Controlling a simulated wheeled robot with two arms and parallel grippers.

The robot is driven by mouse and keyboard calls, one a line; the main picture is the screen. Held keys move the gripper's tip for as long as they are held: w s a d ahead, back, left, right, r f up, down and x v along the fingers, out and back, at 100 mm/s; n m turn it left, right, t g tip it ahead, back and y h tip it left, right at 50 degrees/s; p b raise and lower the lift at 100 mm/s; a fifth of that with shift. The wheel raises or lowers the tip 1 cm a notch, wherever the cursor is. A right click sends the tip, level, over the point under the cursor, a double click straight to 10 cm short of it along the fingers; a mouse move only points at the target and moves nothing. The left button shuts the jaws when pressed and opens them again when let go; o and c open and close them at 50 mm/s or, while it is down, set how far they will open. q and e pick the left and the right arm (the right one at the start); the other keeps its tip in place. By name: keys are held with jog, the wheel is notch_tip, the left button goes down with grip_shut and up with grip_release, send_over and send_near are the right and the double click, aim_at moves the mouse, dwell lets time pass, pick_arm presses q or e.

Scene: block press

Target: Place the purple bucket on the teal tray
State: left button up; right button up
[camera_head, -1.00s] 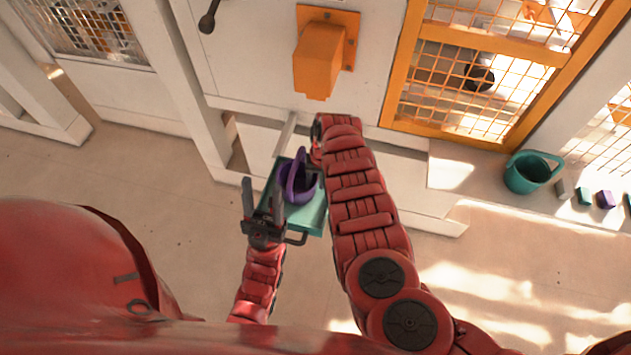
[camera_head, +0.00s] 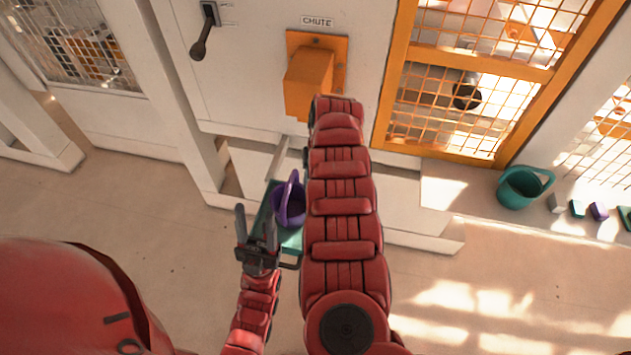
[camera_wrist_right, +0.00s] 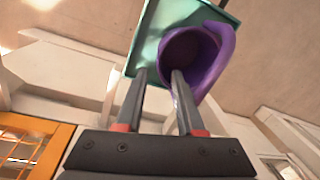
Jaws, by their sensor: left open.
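The purple bucket (camera_head: 290,204) stands on the teal tray (camera_head: 291,240), its handle raised. My left gripper (camera_head: 255,218) is open and empty beside the tray's left side, near its dark front handle. My right arm covers the tray's right part and hides the right gripper in the head view. In the right wrist view, the right gripper (camera_wrist_right: 159,76) has its fingers apart with nothing visible between them. The bucket (camera_wrist_right: 190,52) lies just past its fingertips, over the tray (camera_wrist_right: 153,38); the right finger overlaps the bucket. I cannot tell whether they touch.
An orange chute (camera_head: 309,82) juts from the white wall above my right arm. A black lever (camera_head: 202,38) is left of it. An orange mesh door (camera_head: 460,90) is to the right. A teal bucket (camera_head: 520,187) and several small blocks sit on the right ledge.

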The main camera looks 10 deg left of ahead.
jog(key=shift+r, duration=0.4)
